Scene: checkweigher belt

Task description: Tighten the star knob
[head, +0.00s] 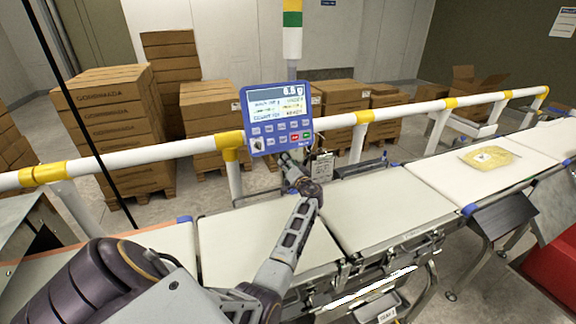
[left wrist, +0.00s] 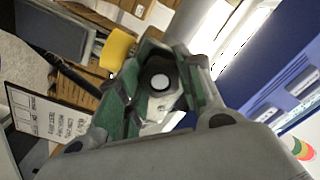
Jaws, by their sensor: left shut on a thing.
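The star knob (left wrist: 160,82) shows in the left wrist view as a dark round piece with a pale centre. My left gripper (left wrist: 158,88) has its green-padded fingers shut around it, one on each side. The fingers hide much of the knob's rim. In the head view my left gripper (head: 288,168) reaches just below the blue display unit (head: 278,138); the knob cannot be made out there. The display unit's blue housing also fills the right of the left wrist view (left wrist: 262,75). My right gripper is in neither view.
A white rail (head: 190,146) with yellow joints runs behind the belts. White conveyor belts (head: 385,205) lie below my arm. Stacked cartons (head: 110,125) stand behind the rail. A signal tower (head: 292,40) rises behind the display.

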